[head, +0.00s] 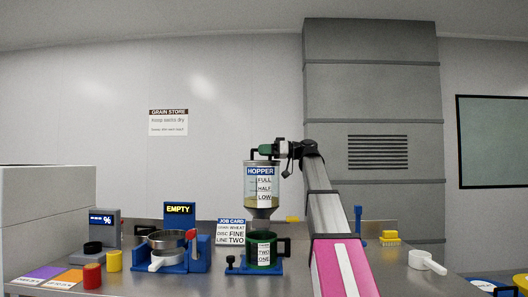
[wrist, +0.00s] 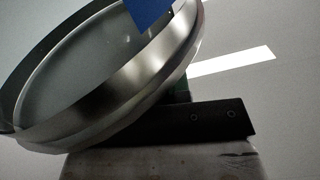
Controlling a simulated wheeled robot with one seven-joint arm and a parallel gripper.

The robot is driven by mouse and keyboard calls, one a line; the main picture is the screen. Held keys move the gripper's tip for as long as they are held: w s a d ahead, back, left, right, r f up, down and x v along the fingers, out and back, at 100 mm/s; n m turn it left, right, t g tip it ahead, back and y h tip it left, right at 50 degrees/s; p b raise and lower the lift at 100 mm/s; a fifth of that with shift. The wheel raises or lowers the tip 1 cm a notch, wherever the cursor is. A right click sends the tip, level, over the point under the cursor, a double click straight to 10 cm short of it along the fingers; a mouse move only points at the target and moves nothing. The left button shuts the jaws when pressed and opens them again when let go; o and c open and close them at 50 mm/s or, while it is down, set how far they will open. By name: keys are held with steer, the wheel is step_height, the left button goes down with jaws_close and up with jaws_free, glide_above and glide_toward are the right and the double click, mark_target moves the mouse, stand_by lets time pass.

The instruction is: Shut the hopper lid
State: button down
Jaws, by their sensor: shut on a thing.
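The hopper (head: 264,190) is a clear, steel-rimmed vessel with a blue HOPPER label and FULL, HALF and LOW marks. It stands upright on the bench. My gripper (head: 277,149) is just above its top rim, at the right side. It is shut on a green grip (head: 264,149), which joins a black bracket at the hopper's top. In the wrist view a tilted steel ring (wrist: 150,85) fills the upper left, close to a dark gripper finger (wrist: 205,118). A little green shows behind that finger. I cannot tell how far the lid is open.
A green mug (head: 259,251) stands below the hopper's outlet. A white scoop (head: 424,261) and a yellow block (head: 390,236) are to the right.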

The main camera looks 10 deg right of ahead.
steer(key=shift+s+f, duration=0.2)
steer(key=shift+s, duration=0.1)
steer(key=c, duration=1.1)
jaws_free()
steer(key=shift+w+r, duration=0.1)
steer(key=d, duration=0.3)
steer(key=s+d, duration=0.1)
steer(key=d, duration=0.3)
steer(key=s+d, duration=0.1)
steer(key=d, duration=0.2)
steer(key=shift+s+d, duration=0.1)
steer(key=shift+d, duration=0.2)
